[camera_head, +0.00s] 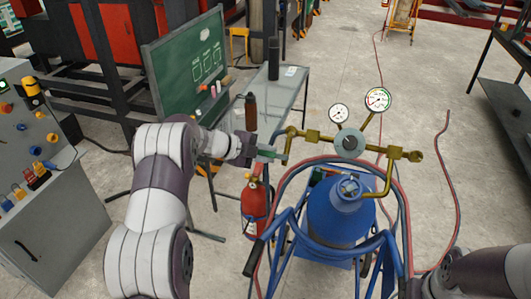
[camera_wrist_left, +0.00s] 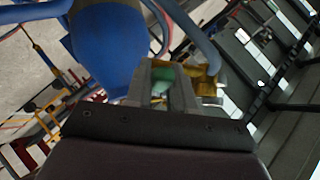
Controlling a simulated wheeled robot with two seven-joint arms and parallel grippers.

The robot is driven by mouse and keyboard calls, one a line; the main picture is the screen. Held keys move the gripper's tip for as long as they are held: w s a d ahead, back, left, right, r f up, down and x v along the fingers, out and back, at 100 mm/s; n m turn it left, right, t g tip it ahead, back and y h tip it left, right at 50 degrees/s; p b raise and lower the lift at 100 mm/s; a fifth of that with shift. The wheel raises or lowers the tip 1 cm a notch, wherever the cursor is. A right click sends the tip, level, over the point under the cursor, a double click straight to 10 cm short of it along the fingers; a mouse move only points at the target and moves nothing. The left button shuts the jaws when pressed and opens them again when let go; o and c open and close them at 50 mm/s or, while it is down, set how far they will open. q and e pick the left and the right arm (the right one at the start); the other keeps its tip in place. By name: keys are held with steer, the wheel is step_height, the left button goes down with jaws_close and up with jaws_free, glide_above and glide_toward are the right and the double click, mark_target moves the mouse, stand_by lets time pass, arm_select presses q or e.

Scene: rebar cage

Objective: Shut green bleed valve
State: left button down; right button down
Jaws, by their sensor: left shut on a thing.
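The green bleed valve (camera_head: 267,154) shows as a small green handle at the left end of the brass pipework. My left gripper (camera_head: 254,151) comes in from the left and is shut on this handle. In the left wrist view the green handle (camera_wrist_left: 163,77) sits between the grey fingertips (camera_wrist_left: 158,88), with brass fittings just beyond it. The fingers hide part of the handle, so its exact angle is hard to tell. At the lower right of the head view a dark part of my right arm shows; its gripper is not in view.
A blue gas cylinder (camera_head: 341,212) stands on a blue cart below the brass manifold (camera_head: 318,138). Two gauges (camera_head: 378,99) rise above it. A red extinguisher (camera_head: 254,208) is left of the cart. A green board (camera_head: 190,62), a table and a control cabinet (camera_head: 50,215) stand further left.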

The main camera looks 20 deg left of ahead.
arm_select(q)
steer(key=c, duration=1)
jaws_free()
steer(key=shift+d, duration=0.1)
steer(key=shift+c, duration=0.2)
steer(key=b+v, duration=0.3)
steer(key=v, duration=0.9)
steer(key=shift+s+a+r, duration=0.15)
steer(key=shift+a+r, duration=0.05)
steer(key=shift+a, duration=0.05)
